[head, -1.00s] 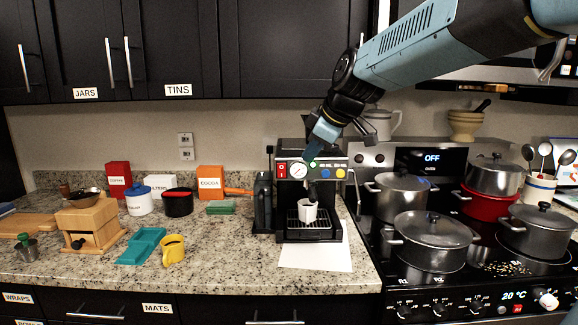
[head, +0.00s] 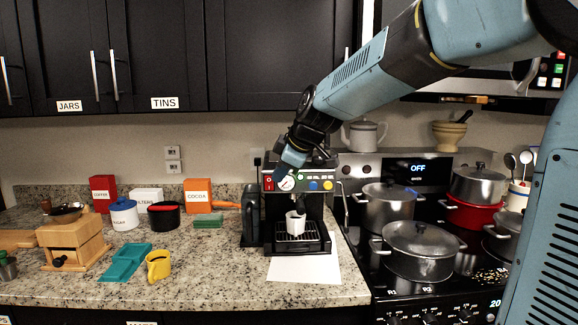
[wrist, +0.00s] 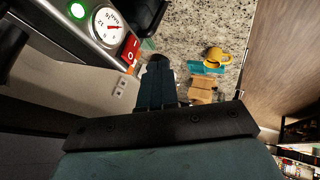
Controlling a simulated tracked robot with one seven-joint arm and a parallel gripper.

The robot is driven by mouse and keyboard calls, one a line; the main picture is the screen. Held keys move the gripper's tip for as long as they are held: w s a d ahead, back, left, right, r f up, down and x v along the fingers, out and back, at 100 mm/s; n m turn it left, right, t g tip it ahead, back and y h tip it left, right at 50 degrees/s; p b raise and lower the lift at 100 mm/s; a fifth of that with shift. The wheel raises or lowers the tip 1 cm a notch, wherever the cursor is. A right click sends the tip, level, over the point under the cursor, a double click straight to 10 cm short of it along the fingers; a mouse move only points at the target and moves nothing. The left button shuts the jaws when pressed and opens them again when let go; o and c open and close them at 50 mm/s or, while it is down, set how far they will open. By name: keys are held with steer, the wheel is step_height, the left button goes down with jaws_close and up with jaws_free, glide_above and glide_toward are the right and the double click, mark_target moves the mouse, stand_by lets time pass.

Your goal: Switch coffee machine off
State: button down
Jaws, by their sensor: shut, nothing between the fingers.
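The coffee machine (head: 298,242) stands on the counter left of the stove, a white cup (head: 295,220) under its spout. Its red switch (head: 269,184) sits at the left end of the front panel, beside a round gauge (head: 287,184). In the wrist view the red switch (wrist: 130,50), the gauge (wrist: 107,27) and a lit green light (wrist: 77,9) show up close. My gripper (head: 279,174) is shut and empty, in front of the panel's upper left. In the wrist view its fingers (wrist: 157,84) point just right of the switch; I cannot tell whether they touch the machine.
Pots crowd the stove to the right, one grey pot (head: 420,250) at the front. A dark container (head: 250,215) stands against the machine's left side. A yellow mug (head: 158,265) and teal tray (head: 124,262) lie farther left. Bare counter separates them from the machine.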

mark_target(269, 183)
steer(key=w+a+f, duration=0.1)
steer(key=w+f, duration=0.2)
steer(key=w, duration=0.3)
steer(key=shift+w+a+f, duration=0.15)
steer(key=shift+w+a, duration=0.15)
steer(key=shift+a, duration=0.05)
steer(key=shift+a, duration=0.1)
